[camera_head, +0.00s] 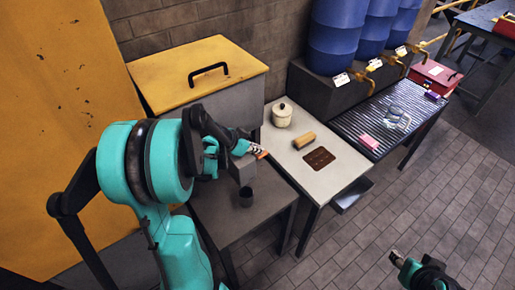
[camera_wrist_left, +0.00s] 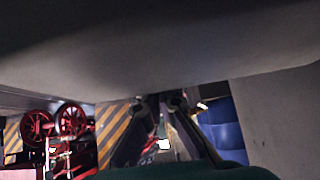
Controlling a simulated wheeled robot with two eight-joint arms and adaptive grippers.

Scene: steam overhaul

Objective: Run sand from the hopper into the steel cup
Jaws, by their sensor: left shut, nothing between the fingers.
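The hopper (camera_head: 226,103) is a big grey bin with a yellow lid and a black handle, at the back left in the head view. A dark steel cup (camera_head: 246,197) stands upright on a low grey table in front of it, next to a grey block (camera_head: 242,172). My left gripper (camera_head: 243,148) is shut and empty, in front of the hopper and above the cup. A small orange-and-white piece (camera_head: 260,152) shows at its tip; I cannot tell whether they touch. In the left wrist view a grey surface fills the top, above the dark fingers (camera_wrist_left: 160,115).
A pale table (camera_head: 340,175) right of the cup holds a cream pot (camera_head: 282,115), a tan block (camera_head: 304,140) and a brown mat (camera_head: 319,158). Blue barrels (camera_head: 336,35) stand behind a ribbed bench. My right gripper (camera_head: 397,257) is over clear floor at lower right.

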